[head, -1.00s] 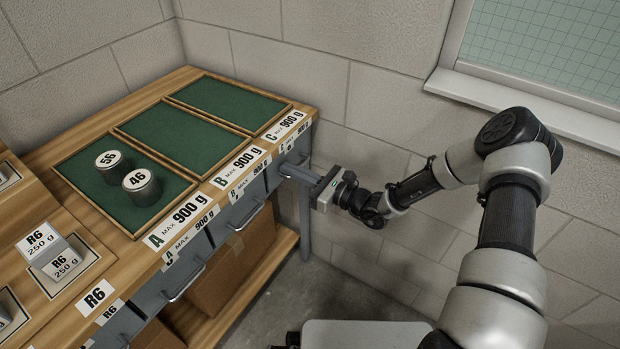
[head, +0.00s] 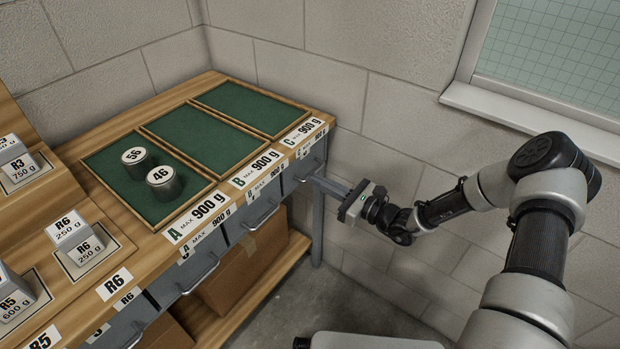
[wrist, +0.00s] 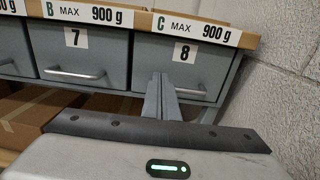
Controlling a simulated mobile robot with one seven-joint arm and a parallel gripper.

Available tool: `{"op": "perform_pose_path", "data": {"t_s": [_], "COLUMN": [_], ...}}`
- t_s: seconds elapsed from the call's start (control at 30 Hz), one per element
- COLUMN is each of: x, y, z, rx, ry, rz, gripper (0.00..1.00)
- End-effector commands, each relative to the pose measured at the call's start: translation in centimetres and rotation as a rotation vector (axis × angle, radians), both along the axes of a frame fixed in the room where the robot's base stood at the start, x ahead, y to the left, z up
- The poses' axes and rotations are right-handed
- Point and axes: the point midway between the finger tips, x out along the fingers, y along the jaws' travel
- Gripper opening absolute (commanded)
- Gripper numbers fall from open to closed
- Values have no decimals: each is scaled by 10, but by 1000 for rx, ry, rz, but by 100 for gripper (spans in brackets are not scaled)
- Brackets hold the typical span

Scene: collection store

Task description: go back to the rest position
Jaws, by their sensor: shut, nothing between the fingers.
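My gripper (head: 314,180) is shut and empty, its two fingers together. It is in front of the right end of the bench, pointing at the drawer fronts under tray C. In the wrist view the closed fingers (wrist: 160,82) reach up in front of drawer 8 (wrist: 185,62), left of the middle of its handle. I cannot tell how wide the gap to the drawer is. My arm comes in from the lower right, bent at the elbow.
Drawer 7 (wrist: 75,55) is shut. A cardboard box (head: 245,265) sits on the lower shelf. A block wall (head: 380,130) stands behind my arm.

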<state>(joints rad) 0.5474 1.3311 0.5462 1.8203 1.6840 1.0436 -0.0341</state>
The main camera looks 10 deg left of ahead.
Motion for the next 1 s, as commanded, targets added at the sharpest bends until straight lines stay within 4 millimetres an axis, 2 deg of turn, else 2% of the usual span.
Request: {"op": "perform_pose_path", "data": {"t_s": [0.03, 0.2, 0.43, 0.77, 0.87, 1.0], "x": [-6, -26, -42, -48, -57, -89], "y": [-14, -47, -74, -77, -70, -56], "z": [2, 1, 0, 4, 18, 51], "rx": [-1, -2, -2, -19, -93, -298], "ry": [3, 3, 2, -11, -65, -209], "rz": [-5, -4, -2, 20, 103, 324], "gripper": [0, 0, 0, 0, 0, 0]}}
